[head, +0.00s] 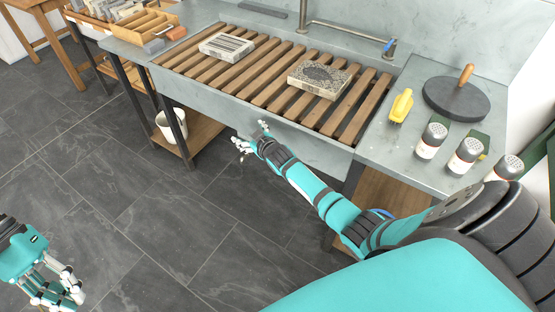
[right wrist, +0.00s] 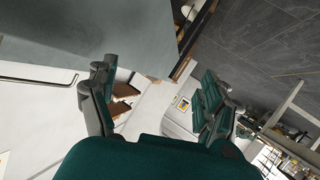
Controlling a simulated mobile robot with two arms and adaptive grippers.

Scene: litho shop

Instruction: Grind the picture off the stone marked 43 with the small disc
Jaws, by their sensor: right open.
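Two stones lie on the wooden slats of the sink in the head view: a pale one with dark stripes (head: 226,46) at the left and one with an ornate dark picture (head: 320,77) at the right. I cannot read a number on either. A dark round disc (head: 455,100) with an upright wooden handle rests on the counter at the right; no other disc is clearly visible. My right gripper (head: 253,137) is open and empty in front of the sink's front edge, and its spread fingers show in the right wrist view (right wrist: 155,98). My left gripper (head: 58,284) hangs open and empty over the floor.
A tap (head: 345,31) rises behind the slats (head: 262,83). A white bucket (head: 171,126) is below.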

